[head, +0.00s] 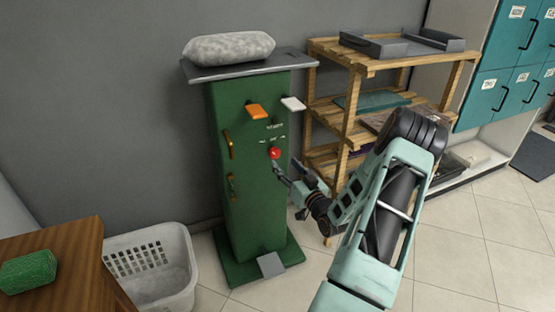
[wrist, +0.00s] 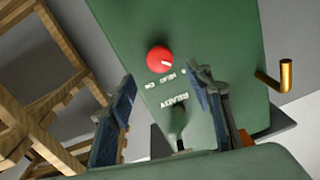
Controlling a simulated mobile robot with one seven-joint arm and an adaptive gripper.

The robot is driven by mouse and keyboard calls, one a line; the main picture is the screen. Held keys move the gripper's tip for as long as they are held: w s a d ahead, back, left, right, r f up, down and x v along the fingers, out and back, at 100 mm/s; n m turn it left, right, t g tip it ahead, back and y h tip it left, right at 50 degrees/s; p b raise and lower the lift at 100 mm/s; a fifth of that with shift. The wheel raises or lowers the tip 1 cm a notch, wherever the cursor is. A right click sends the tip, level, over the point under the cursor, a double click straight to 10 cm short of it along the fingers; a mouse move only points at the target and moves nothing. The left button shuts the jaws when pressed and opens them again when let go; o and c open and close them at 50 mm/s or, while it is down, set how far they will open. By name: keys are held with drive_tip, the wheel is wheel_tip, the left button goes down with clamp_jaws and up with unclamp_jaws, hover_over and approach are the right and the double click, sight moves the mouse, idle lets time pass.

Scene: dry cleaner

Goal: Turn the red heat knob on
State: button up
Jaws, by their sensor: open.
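The red knob (head: 274,153) is on the front of a green upright machine (head: 248,215), below a small printed label. In the wrist view the red knob (wrist: 160,59) sits just beyond the fingertips, above the gap between them, with a light mark on its lower right edge. Printed lettering beside it appears upside down. My gripper (head: 289,171) is open and empty, just below and to the right of the knob in the head view. In the wrist view its two blue-grey fingers (wrist: 159,82) are spread apart. No contact with the knob is visible.
An orange lever (head: 257,111) and a white lever (head: 293,103) stick out above the knob. Brass handles (head: 228,145) are on the machine's left side, and a grey pedal (head: 271,265) is at its foot. A wooden shelf (head: 350,62) stands close right; a white basket (head: 150,262) is left.

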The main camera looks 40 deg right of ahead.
sight(276, 154)
drive_tip(key=w, duration=0.3)
drive_tip(key=w+d+b, duration=0.1)
drive_tip(key=w, duration=0.2)
drive_tip(key=shift+w+d, duration=0.1)
drive_tip(key=shift+w, duration=0.05)
drive_tip(key=shift+c, duration=0.2)
drive_tip(key=c, duration=1.1)
